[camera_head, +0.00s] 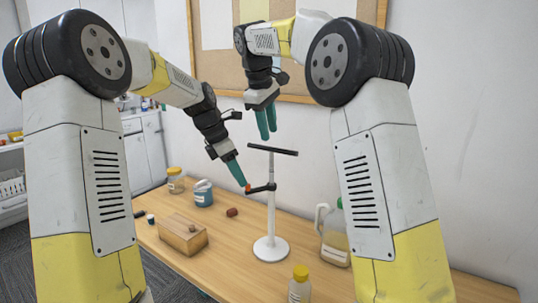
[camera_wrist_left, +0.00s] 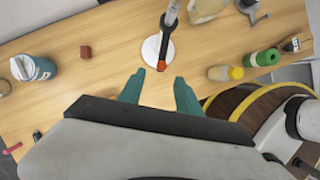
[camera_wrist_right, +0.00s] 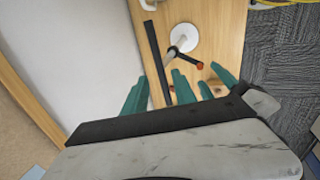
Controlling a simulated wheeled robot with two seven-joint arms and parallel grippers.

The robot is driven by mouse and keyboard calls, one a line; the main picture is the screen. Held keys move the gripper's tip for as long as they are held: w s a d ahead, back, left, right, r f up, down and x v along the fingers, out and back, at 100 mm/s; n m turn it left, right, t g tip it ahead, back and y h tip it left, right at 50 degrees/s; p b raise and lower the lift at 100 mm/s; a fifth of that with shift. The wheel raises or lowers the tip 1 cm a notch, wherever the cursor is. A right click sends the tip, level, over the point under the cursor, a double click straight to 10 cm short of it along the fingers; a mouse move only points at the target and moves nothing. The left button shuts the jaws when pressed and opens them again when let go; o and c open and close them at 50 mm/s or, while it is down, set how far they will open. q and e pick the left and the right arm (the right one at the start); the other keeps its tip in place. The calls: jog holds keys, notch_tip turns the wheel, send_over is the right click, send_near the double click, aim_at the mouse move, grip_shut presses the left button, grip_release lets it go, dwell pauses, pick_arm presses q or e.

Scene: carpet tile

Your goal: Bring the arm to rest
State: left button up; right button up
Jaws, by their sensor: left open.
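A stand with a white round base (camera_head: 270,249), white pole, black top bar (camera_head: 272,150) and a short side arm with an orange-red tip (camera_head: 248,188) stands upright on the wooden table. My left gripper (camera_head: 239,184) is beside that tip. In the left wrist view its teal fingers (camera_wrist_left: 160,76) are apart, with the orange tip (camera_wrist_left: 161,66) just beyond the gap; contact cannot be told. My right gripper (camera_head: 267,138) hangs fingers down above the top bar, apart from it.
On the table are a wooden box (camera_head: 183,236), blue container (camera_head: 203,193), yellow-lidded jar (camera_head: 175,180), small red block (camera_head: 232,212), green-capped jug (camera_head: 333,238) and yellow-capped bottle (camera_head: 299,284). A wall with a cork board (camera_head: 222,62) stands close behind.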

pick_arm(q)
jog(key=s+a+r+m+t+y, duration=0.1)
jog(key=s+r+m, duration=0.35)
jog(key=s, duration=0.25)
jog(key=s+a+r+m+t+y, duration=0.1)
jog(key=s+a+r+m, duration=0.15)
jog(key=s+m, duration=0.4)
pick_arm(e)
jog(key=s+d+r+m+t+y, duration=0.15)
jog(key=s+d+m, duration=0.35)
jog(key=s+d, duration=0.75)
pick_arm(q)
jog(key=s+a+f+m+t, duration=0.1)
jog(key=s+f+m+t, duration=0.1)
jog(key=s+m, duration=1)
jog(key=s, duration=0.3)
jog(key=shift+a+f+m, duration=0.15)
jog(key=shift+f+m, duration=0.15)
jog(key=shift+f, duration=0.05)
pick_arm(e)
jog(key=s+d+f+m+t+y, duration=0.1)
jog(key=s+f+m, duration=0.2)
jog(key=s, duration=0.6)
jog(key=s+d+f+m+y, duration=0.1)
jog(key=s+f+m, duration=0.2)
jog(key=s+f, duration=0.4)
jog(key=s, duration=0.3)
jog(key=shift+f+t, duration=0.35)
jog(key=shift+f, duration=0.05)
